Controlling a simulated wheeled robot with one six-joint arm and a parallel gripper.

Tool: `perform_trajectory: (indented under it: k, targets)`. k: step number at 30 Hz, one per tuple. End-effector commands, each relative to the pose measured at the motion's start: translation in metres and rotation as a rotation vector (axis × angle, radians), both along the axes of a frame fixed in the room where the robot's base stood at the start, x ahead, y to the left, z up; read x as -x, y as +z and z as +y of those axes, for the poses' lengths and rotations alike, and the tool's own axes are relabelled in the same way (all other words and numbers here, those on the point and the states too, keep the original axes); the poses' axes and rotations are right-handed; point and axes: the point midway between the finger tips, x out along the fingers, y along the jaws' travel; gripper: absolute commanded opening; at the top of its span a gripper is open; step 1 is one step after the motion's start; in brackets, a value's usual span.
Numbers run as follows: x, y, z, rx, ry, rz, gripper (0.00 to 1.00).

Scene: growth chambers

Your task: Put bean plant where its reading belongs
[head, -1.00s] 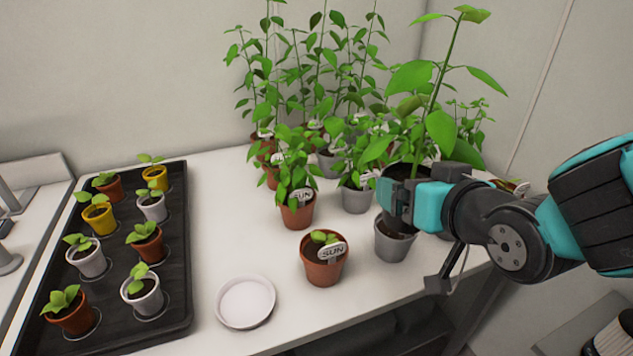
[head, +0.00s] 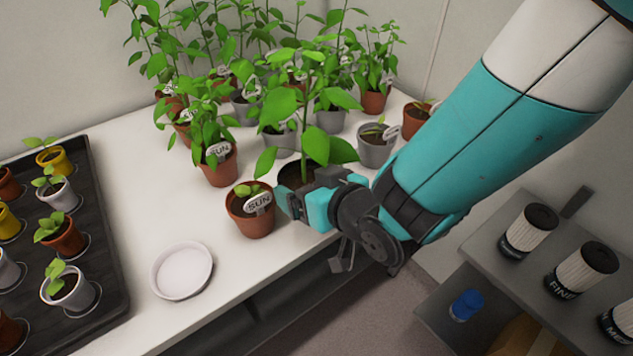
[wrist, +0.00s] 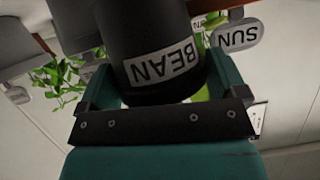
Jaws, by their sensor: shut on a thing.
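The bean plant (head: 310,105) is a tall seedling with broad green leaves in a dark pot (head: 292,176). In the wrist view the dark pot (wrist: 150,40) carries an upside-down label reading BEAN. My gripper (head: 300,200) is shut on this pot at the front right of the white table, beside a small terracotta pot (head: 252,223) with a SUN tag (head: 259,202). A SUN tag also shows in the wrist view (wrist: 237,36). The gripper hides the pot's lower part, so I cannot tell whether it touches the table.
Several potted plants crowd the back, including a terracotta SUN pot (head: 220,168) and a grey pot (head: 376,152). A white saucer (head: 182,270) lies at the front. A black tray (head: 110,255) of seedlings stands left. A grey shelf (head: 490,262) with canisters stands right. The table's middle is clear.

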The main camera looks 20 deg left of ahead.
Motion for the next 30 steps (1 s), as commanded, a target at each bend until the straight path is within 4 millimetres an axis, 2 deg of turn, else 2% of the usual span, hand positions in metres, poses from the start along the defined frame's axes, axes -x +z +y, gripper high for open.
perform_trajectory:
  k: [12, 23, 24, 30]
  targets:
    - [-0.001, -0.046, 0.000, -0.001, -0.001, -0.001, 0.42]
    - [-0.001, -0.051, 0.000, -0.003, -0.001, -0.003, 0.42]
    - [-0.001, -0.050, 0.000, -0.001, -0.001, -0.001, 1.00]
    - [0.000, -0.049, 0.000, -0.001, -0.001, -0.001, 1.00]
